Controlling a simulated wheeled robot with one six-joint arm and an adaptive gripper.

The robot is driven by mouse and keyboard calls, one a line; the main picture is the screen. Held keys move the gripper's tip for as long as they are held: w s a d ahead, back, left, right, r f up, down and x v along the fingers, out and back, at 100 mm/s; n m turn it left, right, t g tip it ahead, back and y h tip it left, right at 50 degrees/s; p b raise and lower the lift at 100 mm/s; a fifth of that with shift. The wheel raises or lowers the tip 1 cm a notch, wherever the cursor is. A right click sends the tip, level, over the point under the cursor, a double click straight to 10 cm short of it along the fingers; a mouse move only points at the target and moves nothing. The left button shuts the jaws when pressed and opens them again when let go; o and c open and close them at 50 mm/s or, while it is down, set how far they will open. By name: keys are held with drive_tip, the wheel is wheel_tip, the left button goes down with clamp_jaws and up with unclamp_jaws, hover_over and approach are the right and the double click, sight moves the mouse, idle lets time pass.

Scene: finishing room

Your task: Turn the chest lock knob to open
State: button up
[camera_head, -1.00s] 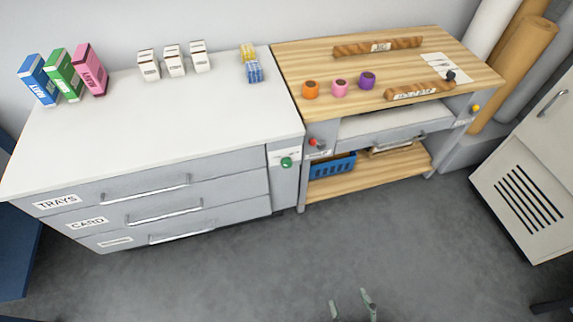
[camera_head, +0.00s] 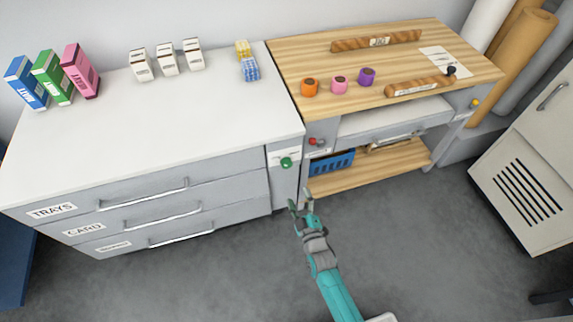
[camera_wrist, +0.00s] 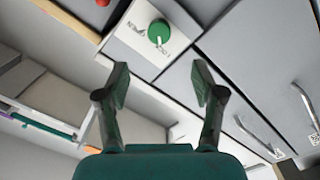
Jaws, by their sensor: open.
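The chest lock knob (camera_head: 286,163) is a round green knob on a pale plate at the right end of the white-topped drawer chest (camera_head: 160,120). My gripper (camera_head: 301,201) is open and empty, below and a little right of the knob in the head view. In the wrist view my gripper's two fingers (camera_wrist: 161,75) are spread, with the knob beyond them, apart from both.
A wooden-topped bench (camera_head: 400,75) stands right of the chest, with a red knob (camera_head: 312,141) close to the green one. A blue basket (camera_head: 332,163) sits on its lower shelf. Drawer handles (camera_head: 143,194) stick out from the chest front. The grey floor in front is clear.

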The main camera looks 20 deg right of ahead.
sight(288, 166)
drive_tip(key=w, duration=1.3)
drive_tip(key=shift+w+d+r, duration=0.1)
drive_tip(key=shift+w+d, duration=0.05)
drive_tip(key=shift+w, duration=0.2)
drive_tip(key=c, duration=1.1)
drive_tip(key=shift+c, duration=0.2)
